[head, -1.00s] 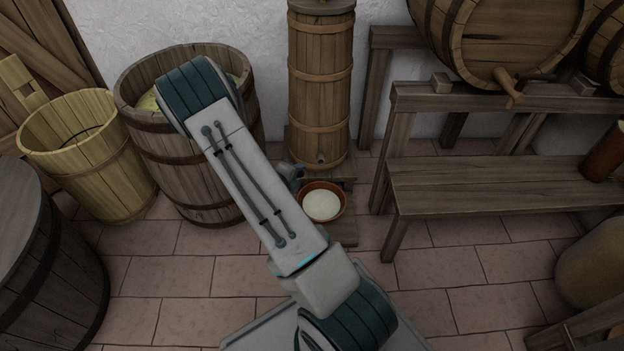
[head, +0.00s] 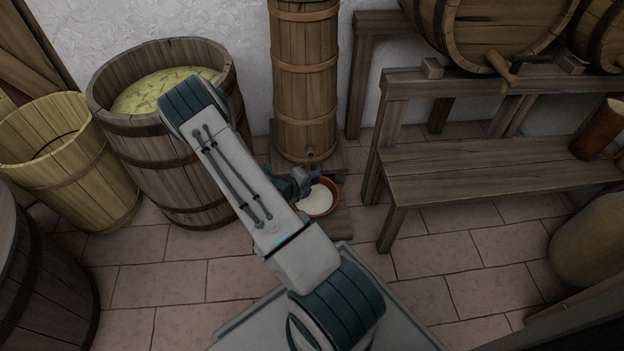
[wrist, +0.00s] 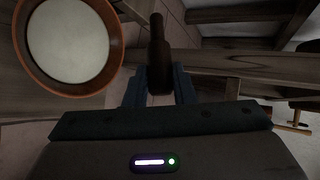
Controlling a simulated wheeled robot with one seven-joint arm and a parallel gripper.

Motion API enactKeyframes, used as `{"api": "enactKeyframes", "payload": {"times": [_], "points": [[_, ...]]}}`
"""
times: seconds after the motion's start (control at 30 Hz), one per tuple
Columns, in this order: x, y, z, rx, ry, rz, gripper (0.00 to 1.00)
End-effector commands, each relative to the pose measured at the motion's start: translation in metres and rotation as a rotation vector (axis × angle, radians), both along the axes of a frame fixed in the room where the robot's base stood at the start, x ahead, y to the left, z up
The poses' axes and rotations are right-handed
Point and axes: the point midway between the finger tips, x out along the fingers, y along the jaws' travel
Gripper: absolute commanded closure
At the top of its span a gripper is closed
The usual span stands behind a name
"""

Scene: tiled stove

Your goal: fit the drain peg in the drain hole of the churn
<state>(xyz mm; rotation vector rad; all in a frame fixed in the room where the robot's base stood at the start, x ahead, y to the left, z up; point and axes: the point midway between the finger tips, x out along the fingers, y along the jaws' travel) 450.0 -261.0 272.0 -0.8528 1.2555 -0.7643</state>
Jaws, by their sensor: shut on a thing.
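The churn (head: 305,95) is a tall, narrow wooden vessel with hoops, standing upright against the white wall. Its drain hole (head: 310,152) is a small dark spot low on the front; whether it is clear of the peg cannot be told at this size. My gripper (head: 314,177) is low in front of the churn, just below the hole and partly hidden by my arm. In the wrist view it is shut on the drain peg (wrist: 158,55), a dark brown turned peg that points away from the fingers.
A brown bowl (head: 333,204) of white contents stands below the churn's front, close to my gripper; its rim also shows in the wrist view (wrist: 118,60). A large barrel (head: 185,170) stands left, a bench (head: 480,170) right. The tiled floor in front is open.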

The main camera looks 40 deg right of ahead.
Motion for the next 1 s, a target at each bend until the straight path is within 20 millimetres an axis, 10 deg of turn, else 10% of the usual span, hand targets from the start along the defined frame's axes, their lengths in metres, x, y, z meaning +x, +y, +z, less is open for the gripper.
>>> {"api": "enactKeyframes", "payload": {"times": [1.0], "points": [[0.042, -0.026, -0.014, 0.0, 0.0, 0.0, 1.0]]}}
